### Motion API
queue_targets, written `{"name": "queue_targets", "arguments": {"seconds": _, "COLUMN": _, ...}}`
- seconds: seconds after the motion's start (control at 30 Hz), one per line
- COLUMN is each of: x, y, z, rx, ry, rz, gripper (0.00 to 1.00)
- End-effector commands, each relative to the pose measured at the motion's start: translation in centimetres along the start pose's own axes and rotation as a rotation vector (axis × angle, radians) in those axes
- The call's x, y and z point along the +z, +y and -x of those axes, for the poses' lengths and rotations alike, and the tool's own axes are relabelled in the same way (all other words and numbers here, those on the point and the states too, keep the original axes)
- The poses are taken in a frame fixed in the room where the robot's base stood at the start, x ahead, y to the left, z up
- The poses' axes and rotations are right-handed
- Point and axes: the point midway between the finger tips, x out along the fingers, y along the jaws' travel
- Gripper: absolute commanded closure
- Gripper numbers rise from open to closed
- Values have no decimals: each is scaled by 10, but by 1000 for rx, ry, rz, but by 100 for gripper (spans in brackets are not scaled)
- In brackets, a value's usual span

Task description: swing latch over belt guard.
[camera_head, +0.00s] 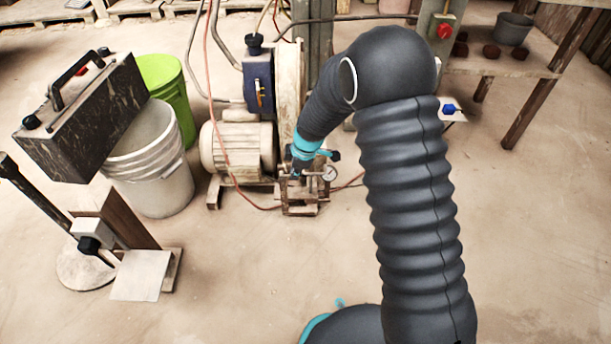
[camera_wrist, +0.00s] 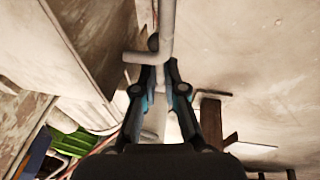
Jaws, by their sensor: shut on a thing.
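My gripper (camera_wrist: 157,80) is pointed at a pale bent rod (camera_wrist: 167,38) in the wrist view, and its two fingers close around it. I cannot tell for sure whether this rod is the latch. In the head view my gripper (camera_head: 300,168) is low in front of the motor unit, beside a small gauge, and its fingertips are hard to make out. A tall pale housing (camera_head: 289,85), which looks like the belt guard, stands behind my arm and is partly hidden by it.
A pale motor (camera_head: 238,148) and a blue box (camera_head: 258,78) are left of my gripper. A round gauge (camera_head: 329,173) is close on its right. A white bucket (camera_head: 160,185) and a green bucket (camera_head: 172,90) stand farther left. The floor in front is mostly clear.

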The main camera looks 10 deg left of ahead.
Motion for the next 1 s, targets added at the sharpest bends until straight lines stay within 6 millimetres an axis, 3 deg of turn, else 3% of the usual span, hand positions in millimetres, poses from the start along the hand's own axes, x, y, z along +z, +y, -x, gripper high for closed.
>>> {"name": "queue_targets", "arguments": {"seconds": 0.37, "x": -2, "y": -2, "z": -1, "rx": -2, "ry": 8, "rz": 6, "gripper": 100}}
{"name": "queue_targets", "arguments": {"seconds": 0.43, "x": -2, "y": -2, "z": -1, "rx": -2, "ry": 8, "rz": 5, "gripper": 80}}
{"name": "queue_targets", "arguments": {"seconds": 0.47, "x": -2, "y": -2, "z": -1, "rx": -2, "ry": 8, "rz": 5, "gripper": 79}}
{"name": "queue_targets", "arguments": {"seconds": 0.77, "x": -5, "y": -2, "z": 0, "rx": -1, "ry": 10, "rz": 9, "gripper": 79}}
{"name": "queue_targets", "arguments": {"seconds": 1.0, "x": -4, "y": -1, "z": 28, "rx": 3, "ry": 10, "rz": 7, "gripper": 79}}
